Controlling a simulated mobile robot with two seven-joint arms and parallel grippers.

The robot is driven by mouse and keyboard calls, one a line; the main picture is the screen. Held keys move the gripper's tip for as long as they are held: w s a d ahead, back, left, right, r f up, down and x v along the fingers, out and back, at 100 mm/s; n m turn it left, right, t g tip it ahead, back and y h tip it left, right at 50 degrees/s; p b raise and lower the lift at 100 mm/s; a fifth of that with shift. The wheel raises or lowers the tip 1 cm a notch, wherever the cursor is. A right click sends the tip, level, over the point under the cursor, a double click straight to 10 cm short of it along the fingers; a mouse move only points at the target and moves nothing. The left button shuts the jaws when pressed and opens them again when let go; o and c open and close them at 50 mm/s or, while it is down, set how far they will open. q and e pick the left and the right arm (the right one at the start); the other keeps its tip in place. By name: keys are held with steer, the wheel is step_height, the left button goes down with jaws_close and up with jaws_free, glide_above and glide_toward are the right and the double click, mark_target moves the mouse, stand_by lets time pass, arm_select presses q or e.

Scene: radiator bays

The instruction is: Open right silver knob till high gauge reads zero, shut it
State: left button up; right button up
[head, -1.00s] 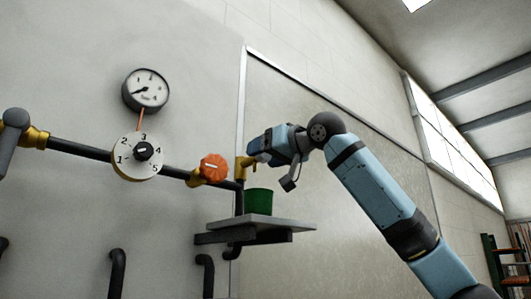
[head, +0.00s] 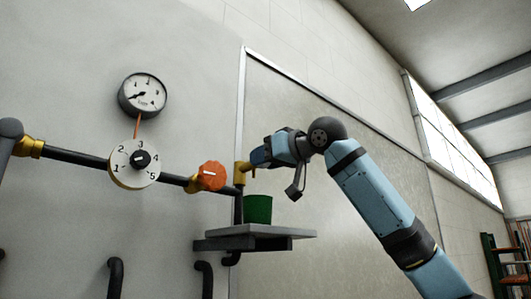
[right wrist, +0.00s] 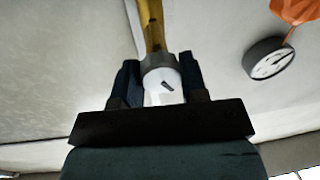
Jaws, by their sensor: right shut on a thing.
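The silver knob (right wrist: 162,84) shows in the right wrist view at the end of a brass fitting, with a dark mark on its face. My right gripper (right wrist: 160,88) is shut on it, one jaw on each side. In the head view my right gripper (head: 258,157) is at the brass fitting (head: 241,172) at the pipe's right end and hides the knob. The high gauge (head: 143,95) is on the wall, its needle pointing left and slightly down; I cannot read its exact value. A gauge (right wrist: 268,60) also shows in the right wrist view. My left gripper is not in view.
A numbered white dial (head: 134,164) and an orange handwheel (head: 212,175) sit on the dark pipe (head: 80,157). A green cup (head: 258,209) stands on a grey shelf (head: 285,231) below the gripper. A grey fitting (head: 10,130) is at far left.

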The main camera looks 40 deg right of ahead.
steer(key=shift+r+n+p, duration=0.25)
steer(key=shift+n+p, duration=0.65)
steer(key=shift+p, duration=0.05)
steer(key=shift+n+p, duration=0.9)
steer(key=shift+p, duration=0.1)
steer(key=n+h+p, duration=0.1)
steer(key=n+p, duration=0.3)
steer(key=p, duration=0.1)
steer(key=shift+a+n+g, duration=0.1)
steer(key=shift+n+g, duration=0.2)
steer(key=shift+g, duration=0.1)
steer(key=shift+f+n+p, duration=0.1)
steer(key=shift+n+p, duration=0.7)
steer(key=shift+p, duration=0.35)
steer(key=shift+f+n+p, duration=0.1)
steer(key=shift+n+p, duration=0.2)
steer(key=shift+n, duration=0.1)
steer(key=o, duration=0.9)
